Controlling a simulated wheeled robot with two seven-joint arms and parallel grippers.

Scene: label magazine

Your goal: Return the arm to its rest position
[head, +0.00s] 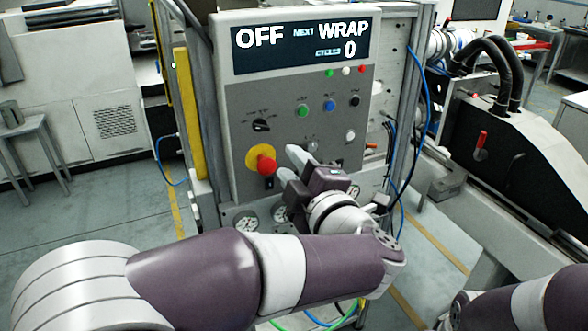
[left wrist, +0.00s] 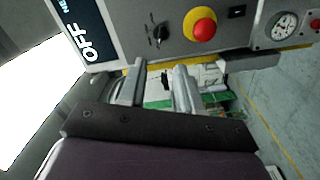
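My left gripper (head: 285,162) is in front of the grey control panel (head: 225,115), just right of and below the red emergency button (head: 266,164) on its yellow base. Its two fingers stand apart with nothing seen between them. The left wrist view also shows the parted fingers (left wrist: 160,75), with the red button (left wrist: 204,30) and the black selector knob (left wrist: 160,32) beyond their tips. I cannot tell from these views whether a finger touches the panel. My right arm (head: 525,305) shows at the lower right; its gripper is not seen.
The panel display (head: 300,45) reads OFF, NEXT WRAP, CYCLES 0. Coloured buttons (head: 329,105) sit below it, and gauges (head: 246,220) lie lower down. A yellow post (head: 189,115) and blue cables (head: 425,100) flank the panel. A black machine (head: 515,150) stands at right. Open floor lies at left.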

